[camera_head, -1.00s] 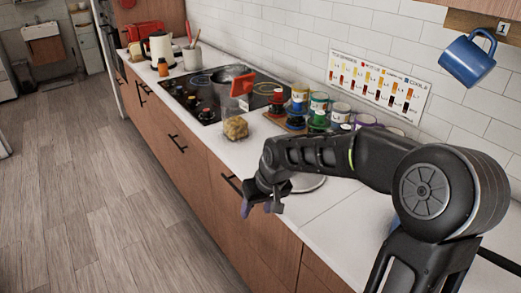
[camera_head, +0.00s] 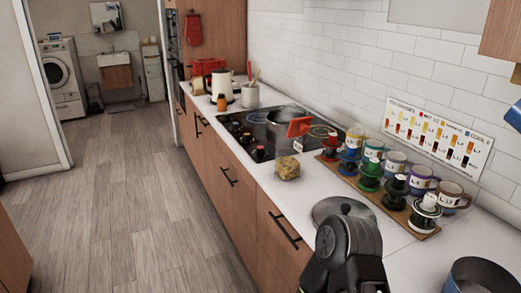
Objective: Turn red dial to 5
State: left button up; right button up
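Several small dark knobs stand along the front left edge of the black cooktop (camera_head: 322,133); the nearest knob (camera_head: 258,154) has a small red or orange spot beside it. Another red thing (camera_head: 330,147) sits at the far end of a wooden board, in a row with blue, green, black and white ones. I cannot tell which of these is the red dial, and no number is readable. My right arm rises at the bottom centre, over the counter; its gripper fingers are hidden or out of frame. My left gripper is not in view.
A pot (camera_head: 283,121) with a red-orange piece stands on the cooktop. A jar of yellowish food (camera_head: 287,168) and a round lid (camera_head: 343,211) lie on the counter. Several labelled mugs (camera_head: 422,180) line the wall side. A blue container (camera_head: 478,278) is at lower right. The floor at left is clear.

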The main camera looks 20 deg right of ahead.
aim_at(259, 150)
jog(key=z, duration=1.2)
jog(key=i+j+z, duration=0.15)
jog(key=j+z, duration=0.25)
jog(key=i+j+z, duration=0.1)
jog(key=j+z, duration=0.65)
jog(key=j, duration=0.15)
jog(key=j+z, duration=0.4)
jog(key=j, duration=0.6)
jog(key=k+j+z, duration=0.1)
jog(key=j, duration=0.5)
jog(key=k+j, duration=0.1)
jog(key=j, duration=0.45)
